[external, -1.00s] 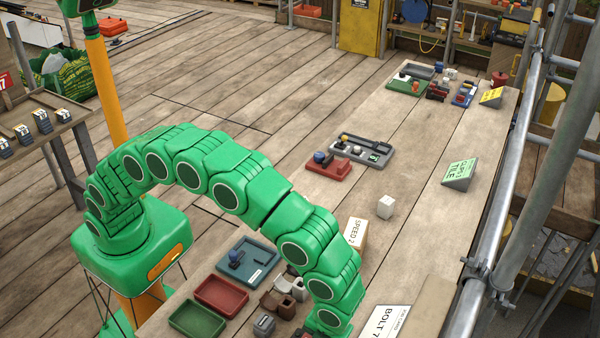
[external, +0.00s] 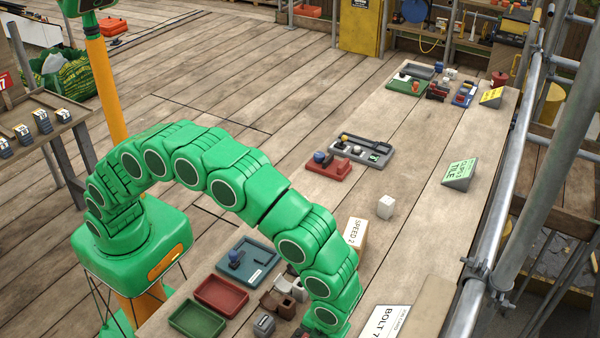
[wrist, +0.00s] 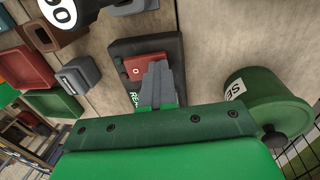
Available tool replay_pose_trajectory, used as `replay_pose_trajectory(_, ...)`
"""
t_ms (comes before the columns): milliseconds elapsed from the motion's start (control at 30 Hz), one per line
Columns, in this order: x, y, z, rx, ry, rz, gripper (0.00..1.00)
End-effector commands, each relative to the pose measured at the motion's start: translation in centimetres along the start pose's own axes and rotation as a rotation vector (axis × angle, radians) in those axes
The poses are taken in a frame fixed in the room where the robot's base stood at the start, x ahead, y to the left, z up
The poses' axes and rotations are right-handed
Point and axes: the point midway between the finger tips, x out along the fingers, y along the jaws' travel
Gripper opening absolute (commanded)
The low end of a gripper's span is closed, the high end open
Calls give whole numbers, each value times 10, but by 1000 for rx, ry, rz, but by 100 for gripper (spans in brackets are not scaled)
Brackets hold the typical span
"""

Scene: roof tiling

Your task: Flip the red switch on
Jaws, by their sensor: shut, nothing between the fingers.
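The red switch (wrist: 138,67) is a red rocker on a black base (wrist: 165,47) in the wrist view. A white "O" mark shows on its left end. My gripper (wrist: 156,70) is shut and empty, its grey fingertips over the right part of the rocker and hiding it. I cannot tell whether the tips touch it. A partly covered label beginning "RE" lies on the base beside the fingers. In the external view my wrist (external: 326,318) is at the bottom edge, and the fingertips are hidden.
A green cylinder (wrist: 262,97) stands right of my gripper in the wrist view. A grey block (wrist: 80,75) and red and green trays lie to the left. In the external view, a red tray (external: 241,309), a blue tray (external: 268,252) and a "BOLT 7" sign (external: 388,324) are near my wrist.

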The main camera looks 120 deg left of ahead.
Motion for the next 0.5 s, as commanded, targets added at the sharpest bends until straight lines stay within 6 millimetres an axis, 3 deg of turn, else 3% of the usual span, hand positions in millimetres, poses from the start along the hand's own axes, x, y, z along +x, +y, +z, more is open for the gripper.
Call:
replay_pose_trajectory(33,25,23,1,0,0,89,0)
replay_pose_trajectory(167,24,24,1,0,0,89,0)
replay_pose_trajectory(333,7,18,1,0,0,73,0)
replay_pose_trajectory(500,-29,6,0,0,0,29,0)
